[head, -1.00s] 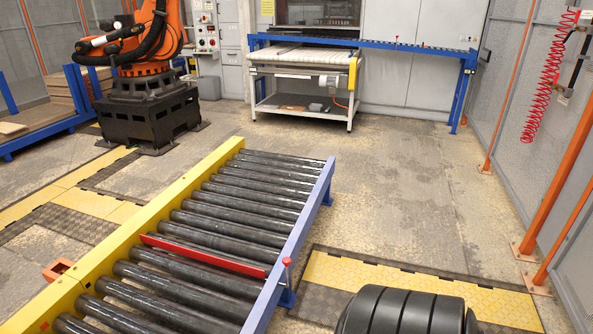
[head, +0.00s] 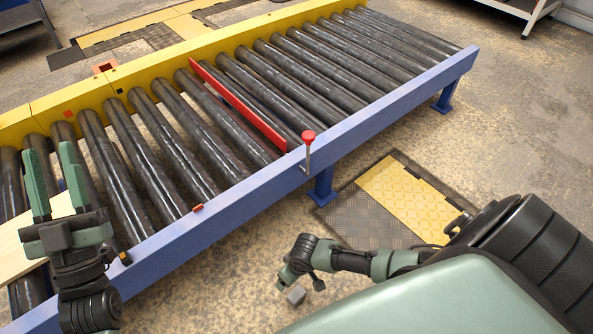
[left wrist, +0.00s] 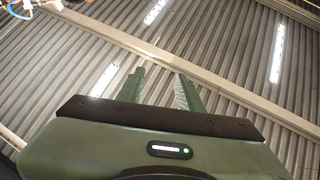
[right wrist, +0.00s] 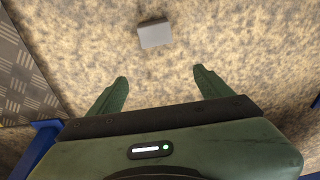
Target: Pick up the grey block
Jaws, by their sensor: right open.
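The grey block (head: 296,295) lies on the floor in the head view, to the right of the roller conveyor and just by my right gripper (head: 301,281). In the right wrist view the grey block (right wrist: 155,34) lies ahead of the spread fingertips (right wrist: 160,73), slightly left of the middle. The gap between the fingers is empty, and the block is apart from them. My left gripper (head: 54,150) points up over the near left end of the conveyor. Its fingers (left wrist: 160,72) are spread and empty in the left wrist view, with the ceiling behind.
The conveyor (head: 220,205) with its blue side rail stands left of the block. A red bar (head: 240,105) lies across its rollers, and a pale board (head: 18,245) shows by my left gripper. A black and yellow floor plate (head: 390,205) lies behind my right arm.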

